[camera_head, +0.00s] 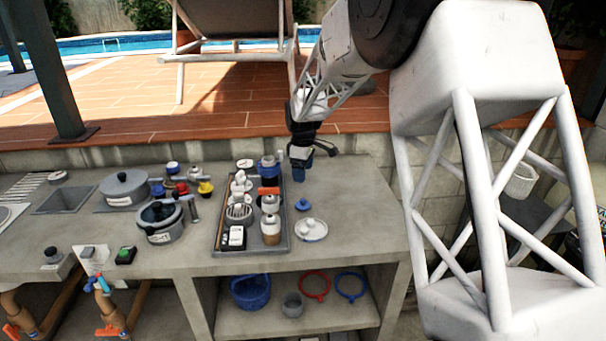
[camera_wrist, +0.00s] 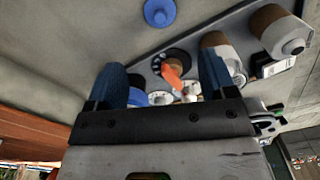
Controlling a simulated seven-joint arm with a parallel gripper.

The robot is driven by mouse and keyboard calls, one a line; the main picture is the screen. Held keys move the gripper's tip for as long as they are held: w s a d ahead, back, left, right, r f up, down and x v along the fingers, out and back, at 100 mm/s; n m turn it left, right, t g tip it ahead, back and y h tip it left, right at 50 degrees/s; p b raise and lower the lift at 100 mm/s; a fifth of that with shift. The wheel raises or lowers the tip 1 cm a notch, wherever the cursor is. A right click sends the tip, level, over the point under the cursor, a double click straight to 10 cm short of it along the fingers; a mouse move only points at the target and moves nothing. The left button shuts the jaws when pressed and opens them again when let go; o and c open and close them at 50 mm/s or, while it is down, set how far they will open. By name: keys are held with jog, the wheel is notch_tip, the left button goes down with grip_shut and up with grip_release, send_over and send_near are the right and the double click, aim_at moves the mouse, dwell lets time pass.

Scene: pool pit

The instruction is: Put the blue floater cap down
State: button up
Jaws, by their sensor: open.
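A small blue cap (camera_head: 302,204), which looks like the floater cap, rests on the bare counter just right of the grey tray. In the wrist view the blue cap (camera_wrist: 159,12) is at the top edge, beyond my fingertips and apart from them. My gripper (camera_head: 300,177) is above the counter, behind the cap and near the tray's back right corner. In the wrist view my gripper (camera_wrist: 162,75) has its two blue fingers spread wide, with nothing held between them.
The grey tray (camera_head: 219,243) holds several bottles and fittings, including an orange-handled part (camera_head: 268,191). A pale round dish (camera_head: 311,230) with a knob stands in front of the cap. Pots and valves stand to the left. The counter's right side is clear.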

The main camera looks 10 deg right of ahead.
dwell(0.7)
jog(key=s+d+r+m, duration=0.2)
jog(key=s+r, duration=0.2)
jog(key=s, duration=0.3)
jog(key=s+d+r+m+t, duration=0.15)
jog(key=s+r, duration=0.25)
jog(key=s, duration=0.4)
jog(key=s+d+r+m, duration=0.2)
jog(key=s+r+m, duration=0.15)
jog(key=s, duration=0.35)
jog(key=s+d+m, duration=0.2)
jog(key=s+m, duration=0.1)
jog(key=s, duration=1.2)
jog(key=s+d+f+m+t, duration=0.1)
jog(key=s+d+m, duration=0.1)
jog(key=s, duration=1.3)
jog(key=shift+m, duration=0.8)
